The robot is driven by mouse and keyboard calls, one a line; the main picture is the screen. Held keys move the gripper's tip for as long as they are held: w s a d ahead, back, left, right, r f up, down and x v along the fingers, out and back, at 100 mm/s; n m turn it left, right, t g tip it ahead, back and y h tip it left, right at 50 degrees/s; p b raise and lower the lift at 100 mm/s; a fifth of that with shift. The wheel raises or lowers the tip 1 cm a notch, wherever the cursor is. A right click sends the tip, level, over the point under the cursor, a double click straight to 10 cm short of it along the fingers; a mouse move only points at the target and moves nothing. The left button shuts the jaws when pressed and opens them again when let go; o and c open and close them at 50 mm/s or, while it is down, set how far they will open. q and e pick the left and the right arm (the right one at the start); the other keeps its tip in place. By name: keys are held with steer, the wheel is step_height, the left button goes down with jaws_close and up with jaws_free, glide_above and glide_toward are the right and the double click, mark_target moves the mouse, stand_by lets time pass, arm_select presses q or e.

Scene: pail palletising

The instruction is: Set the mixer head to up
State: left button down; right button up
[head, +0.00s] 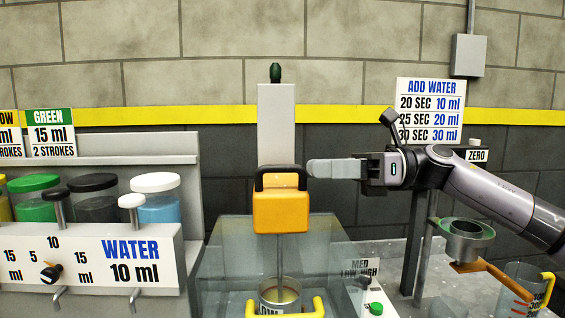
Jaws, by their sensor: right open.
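The mixer head (281,212) is an orange-yellow box with a black handle (280,171) on top, in front of a grey upright column (276,115). My right gripper (315,168) comes in from the right, level with the black handle. Its fingertips are right beside the handle's right end; I cannot tell if they touch. The fingers overlap from this angle, but the gripper is open with nothing seen in it. My left gripper is out of view.
A dispenser with a "WATER" panel (131,260) and several coloured jars stands at the left. A clear guard (225,255) surrounds the pail area. A speed panel (362,287) with a green knob, a metal cup (465,243) and a clear jug (522,288) are at the right.

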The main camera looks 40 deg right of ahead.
mark_target(290, 167)
steer(key=p+x, duration=0.4)
steer(key=x, duration=0.1)
steer(key=shift+w+a+r, duration=0.1)
steer(key=shift+a+r, duration=0.1)
steer(key=shift+a, duration=0.1)
steer(key=shift+w+a+p, duration=0.15)
steer(key=shift+a+p, duration=0.05)
steer(key=shift+p, duration=0.1)
steer(key=shift+w+a+f, duration=0.1)
steer(key=shift+a+f, duration=0.05)
steer(key=shift+a, duration=0.05)
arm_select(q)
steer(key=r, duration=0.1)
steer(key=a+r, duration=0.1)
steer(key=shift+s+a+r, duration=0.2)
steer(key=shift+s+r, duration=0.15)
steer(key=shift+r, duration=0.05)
arm_select(e)
jaws_close()
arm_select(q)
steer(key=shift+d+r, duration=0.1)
